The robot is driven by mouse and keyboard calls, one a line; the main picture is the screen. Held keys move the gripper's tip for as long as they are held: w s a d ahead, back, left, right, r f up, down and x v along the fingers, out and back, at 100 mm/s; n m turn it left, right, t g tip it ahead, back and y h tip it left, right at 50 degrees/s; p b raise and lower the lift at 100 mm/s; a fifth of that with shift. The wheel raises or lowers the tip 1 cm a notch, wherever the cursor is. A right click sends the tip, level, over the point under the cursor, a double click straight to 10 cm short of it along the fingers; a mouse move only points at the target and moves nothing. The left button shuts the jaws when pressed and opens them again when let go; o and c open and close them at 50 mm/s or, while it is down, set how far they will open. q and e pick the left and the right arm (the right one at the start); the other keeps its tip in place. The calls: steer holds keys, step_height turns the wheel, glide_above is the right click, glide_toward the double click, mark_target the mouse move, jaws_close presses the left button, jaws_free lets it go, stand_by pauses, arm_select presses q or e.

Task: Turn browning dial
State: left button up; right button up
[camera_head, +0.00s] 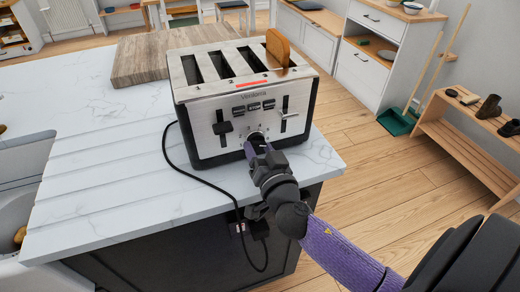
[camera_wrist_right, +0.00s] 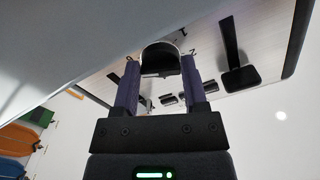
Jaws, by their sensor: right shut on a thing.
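A steel and black four-slot toaster (camera_head: 205,104) stands on the white marble worktop, with a slice of bread (camera_head: 277,47) sticking out of its far right slot. Its browning dial (camera_head: 257,134) sits low on the front face, mostly hidden by my gripper in the head view. My right gripper (camera_head: 256,145) is at the dial. In the right wrist view the two purple fingers of the right gripper (camera_wrist_right: 159,88) stand on either side of the dark round dial (camera_wrist_right: 160,60) and are shut on it. Numbers show around the dial. My left gripper is not in view.
A lever (camera_head: 222,128) sits left of the dial and another lever (camera_head: 285,115) right of it. A black cord (camera_head: 212,187) runs from the toaster over the worktop edge. A wooden board (camera_head: 139,59) lies behind. The worktop (camera_head: 90,200) at left is clear.

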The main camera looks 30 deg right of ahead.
jaws_close()
